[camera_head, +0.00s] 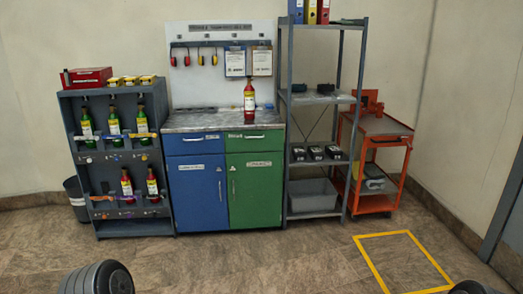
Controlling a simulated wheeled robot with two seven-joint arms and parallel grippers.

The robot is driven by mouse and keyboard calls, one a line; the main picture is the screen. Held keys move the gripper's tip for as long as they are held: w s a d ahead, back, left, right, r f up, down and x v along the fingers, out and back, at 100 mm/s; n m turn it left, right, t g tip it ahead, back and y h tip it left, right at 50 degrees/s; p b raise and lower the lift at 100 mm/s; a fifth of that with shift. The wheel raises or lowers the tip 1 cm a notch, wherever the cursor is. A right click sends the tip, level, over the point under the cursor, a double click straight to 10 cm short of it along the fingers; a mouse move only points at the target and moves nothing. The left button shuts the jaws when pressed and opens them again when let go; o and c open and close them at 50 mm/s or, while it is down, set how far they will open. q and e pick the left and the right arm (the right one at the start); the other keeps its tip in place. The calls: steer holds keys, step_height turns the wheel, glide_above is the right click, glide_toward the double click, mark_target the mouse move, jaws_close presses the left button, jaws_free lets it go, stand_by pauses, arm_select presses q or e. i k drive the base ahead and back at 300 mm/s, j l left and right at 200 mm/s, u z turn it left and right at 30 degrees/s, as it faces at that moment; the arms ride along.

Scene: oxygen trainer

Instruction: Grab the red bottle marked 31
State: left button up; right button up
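A red bottle (249,102) with a pale yellow label stands upright on the grey top of the blue and green cabinet. Two more red bottles, a left one (127,186) and a right one (152,186), sit in the lower row of the dark rack (120,155) on the left. The markings on all the bottles are too small to read, so I cannot tell which is 31. Neither of my grippers shows; only dark rounded parts, seemingly of my arms, show at the bottom edge.
Several green bottles (114,123) fill the rack's upper row. The cabinet (197,190) stands between the rack and a grey shelf unit (282,150). An orange cart (376,202) stands at right. The floor in front is clear, with a yellow outlined square (362,247).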

mark_target(250, 90)
steer(key=i+j+u, duration=0.1)
steer(key=i, duration=1.15)
steer(key=i+j+u, duration=0.15)
steer(key=i, duration=1.1)
steer(key=i+z, duration=0.3)
steer(key=i, duration=0.5)
steer(key=i+j+z, duration=0.1)
steer(key=i+z, duration=0.2)
steer(key=i, duration=0.5)
steer(key=z, duration=0.5)
